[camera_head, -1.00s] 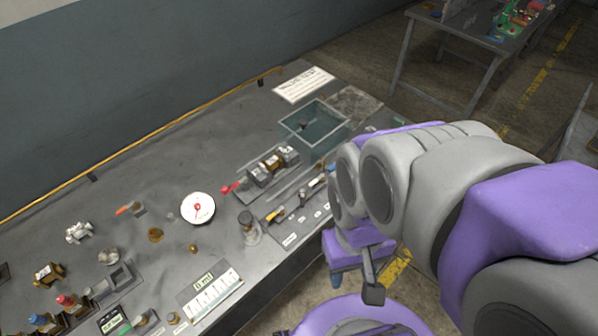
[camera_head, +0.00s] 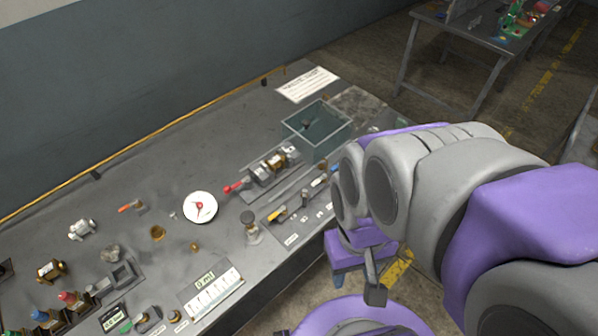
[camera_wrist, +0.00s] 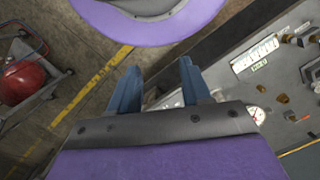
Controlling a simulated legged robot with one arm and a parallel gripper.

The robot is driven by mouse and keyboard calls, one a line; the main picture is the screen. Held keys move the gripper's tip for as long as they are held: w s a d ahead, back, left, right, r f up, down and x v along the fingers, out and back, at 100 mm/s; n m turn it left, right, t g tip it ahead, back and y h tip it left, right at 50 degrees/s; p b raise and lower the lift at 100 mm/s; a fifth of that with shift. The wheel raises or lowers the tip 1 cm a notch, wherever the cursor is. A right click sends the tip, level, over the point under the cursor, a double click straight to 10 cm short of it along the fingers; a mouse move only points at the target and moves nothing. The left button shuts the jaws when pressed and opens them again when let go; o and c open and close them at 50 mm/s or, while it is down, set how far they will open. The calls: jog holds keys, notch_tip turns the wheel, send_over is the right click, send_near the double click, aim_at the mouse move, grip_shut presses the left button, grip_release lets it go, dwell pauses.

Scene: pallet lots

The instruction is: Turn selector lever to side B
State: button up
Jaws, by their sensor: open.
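A red-tipped lever (camera_head: 234,187) sticks out of the left end of a metal valve-like assembly (camera_head: 271,168) on the grey bench. I cannot tell for sure that it is the selector lever, and no side A or B mark is readable. My gripper (camera_wrist: 160,88) is open and empty in the wrist view, with two blue-grey fingers apart. It points down past the bench edge, over the floor. In the head view my arm is at the right, off the front of the bench, well apart from the lever, and the fingertips are mostly hidden.
On the bench (camera_head: 120,215) are a white dial (camera_head: 200,207), an open grey-green bin (camera_head: 316,132), a labelled white strip (camera_head: 214,294), tools and small fittings. A blue-capped fitting (camera_head: 42,316) sits at lower left. Another table stands behind. A red round object (camera_wrist: 22,82) is on a cart.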

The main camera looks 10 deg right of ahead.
jog(key=shift+w, duration=0.15)
jog(key=shift+c, duration=0.4)
jog(key=m+t+b, duration=0.2)
jog(key=m, duration=0.1)
send_over(304, 201)
notch_tip(304, 201, down, 9)
notch_tip(304, 201, down, 17)
jog(key=b, duration=0.3)
jog(key=shift+r, duration=0.2)
jog(key=shift+c, duration=0.4)
grip_shut()
